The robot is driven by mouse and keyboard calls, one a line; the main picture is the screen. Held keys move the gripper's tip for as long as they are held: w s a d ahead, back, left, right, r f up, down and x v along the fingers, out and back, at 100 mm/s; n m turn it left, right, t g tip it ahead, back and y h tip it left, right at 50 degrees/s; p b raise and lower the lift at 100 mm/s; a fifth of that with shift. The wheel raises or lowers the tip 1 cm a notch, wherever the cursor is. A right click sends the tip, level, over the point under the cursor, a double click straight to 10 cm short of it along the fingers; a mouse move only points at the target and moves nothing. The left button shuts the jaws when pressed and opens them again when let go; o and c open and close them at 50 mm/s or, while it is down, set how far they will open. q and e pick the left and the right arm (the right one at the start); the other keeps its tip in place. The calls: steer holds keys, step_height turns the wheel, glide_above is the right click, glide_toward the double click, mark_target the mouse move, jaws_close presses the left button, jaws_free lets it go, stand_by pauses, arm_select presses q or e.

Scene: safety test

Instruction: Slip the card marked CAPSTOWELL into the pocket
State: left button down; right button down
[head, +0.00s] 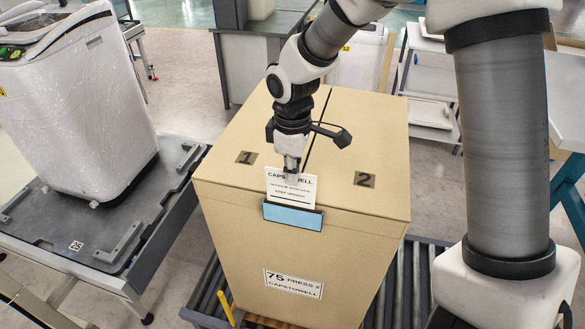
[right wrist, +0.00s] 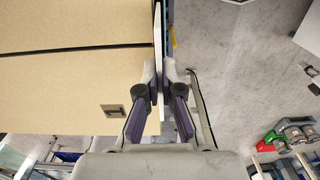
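The white card marked CAPSTOWELL (head: 291,191) stands upright at the front top edge of a large cardboard box (head: 235,240). The light-blue pocket (head: 292,216) is on the box's front face, just under the card. The card's lower edge meets the pocket's upper rim; I cannot tell how far it is inside. My right gripper (head: 291,174) points down and is shut on the card's upper part, covering some of its lettering. In the right wrist view the gripper (right wrist: 161,76) pinches the card, seen edge-on. My left gripper is not in view.
The box stands on a roller conveyor (head: 400,285) and bears a label (head: 293,284) reading 75 PRESS 2 CAPSTOWELL. Its lid has marks 1 (head: 246,158) and 2 (head: 365,180). A wrapped white machine (head: 75,110) stands on a grey platform (head: 95,235) at left.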

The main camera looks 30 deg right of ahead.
steer(key=shift+f+b, duration=1.25)
steer(key=shift+f, duration=1.65)
steer(key=shift+s+d, duration=0.15)
steer(key=c, duration=0.9)
jaws_free()
